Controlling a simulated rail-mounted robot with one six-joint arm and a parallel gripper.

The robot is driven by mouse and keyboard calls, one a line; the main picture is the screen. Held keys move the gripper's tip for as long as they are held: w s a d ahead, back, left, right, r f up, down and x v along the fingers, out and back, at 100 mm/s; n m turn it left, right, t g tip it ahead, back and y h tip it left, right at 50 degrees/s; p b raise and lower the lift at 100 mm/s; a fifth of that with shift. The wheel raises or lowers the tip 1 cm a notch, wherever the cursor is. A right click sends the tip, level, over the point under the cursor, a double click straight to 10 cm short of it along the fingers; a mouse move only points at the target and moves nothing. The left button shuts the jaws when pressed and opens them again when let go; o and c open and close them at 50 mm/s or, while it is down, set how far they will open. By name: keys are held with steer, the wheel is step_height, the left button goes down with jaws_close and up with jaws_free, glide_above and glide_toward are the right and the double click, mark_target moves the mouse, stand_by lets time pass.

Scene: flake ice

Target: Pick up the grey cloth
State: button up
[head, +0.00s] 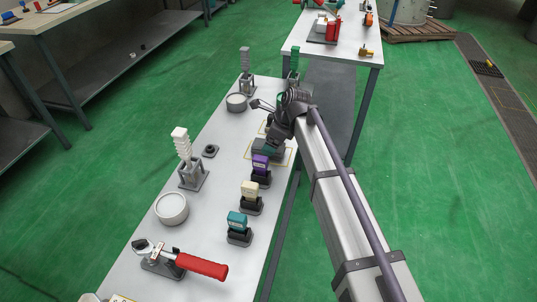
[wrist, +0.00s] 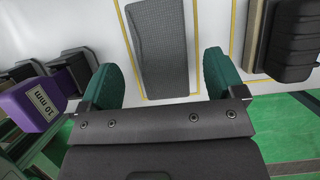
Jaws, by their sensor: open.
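The grey cloth (wrist: 160,50) is a flat, dark grey textured rectangle. In the wrist view it lies on the white tabletop inside a yellow outline, running away from my gripper. My gripper (wrist: 162,83) is open, with green pads on either side of the cloth's near end. Nothing is held between the pads. I cannot tell whether the pads touch the table. In the head view my gripper (head: 272,143) is over the far right part of the bench, and the cloth is hard to make out beneath it.
A purple block (wrist: 38,98) marked "10 mm" stands close left of my gripper. A black ridged object (wrist: 293,45) is at the right. Cream (head: 250,189) and teal (head: 237,222) blocks, a red-handled tool (head: 200,266) and a round dish (head: 171,209) stand nearer on the bench.

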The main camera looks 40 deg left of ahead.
steer(key=b+x, duration=0.2)
steer(key=x, duration=0.1)
steer(key=shift+f, duration=0.4)
steer(key=shift+r, duration=0.3)
steer(key=shift+f, duration=0.3)
steer(key=shift+c, duration=0.4)
steer(key=c, duration=0.9)
